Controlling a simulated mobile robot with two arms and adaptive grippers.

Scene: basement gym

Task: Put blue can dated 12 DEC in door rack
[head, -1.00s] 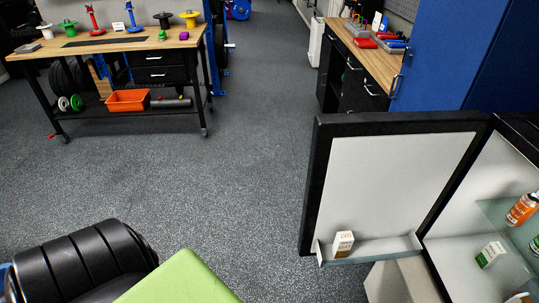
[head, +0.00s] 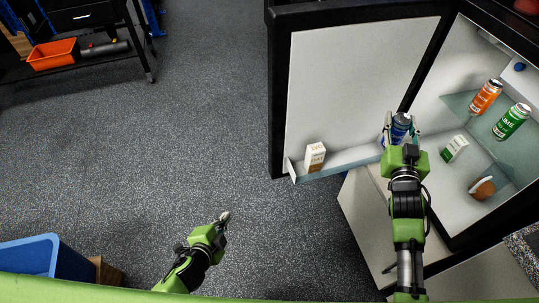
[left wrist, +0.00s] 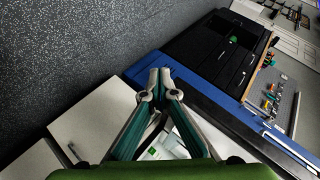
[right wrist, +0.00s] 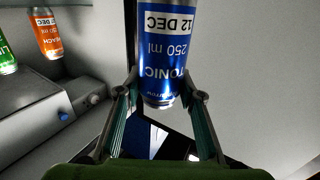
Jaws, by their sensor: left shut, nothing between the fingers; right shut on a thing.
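The blue can (head: 401,125) is in my right gripper (head: 402,128), which is shut on it near the right end of the door rack. In the right wrist view the can (right wrist: 165,45) reads "12 DEC", "250 ml" and "TONIC", inverted in the picture. The right fingers (right wrist: 160,95) hold its sides. The door rack (head: 345,163) is a clear ledge low on the open fridge door (head: 360,85). Whether the can touches the rack is hidden by the gripper. My left gripper (head: 225,216) is shut and empty over the floor; it also shows in the left wrist view (left wrist: 158,80).
A small white and tan carton (head: 315,157) stands at the rack's left end. Inside the fridge are an orange can (head: 486,97), a green can (head: 511,122), a green and white carton (head: 455,148) and a brown item (head: 482,188). The rack between carton and can is clear.

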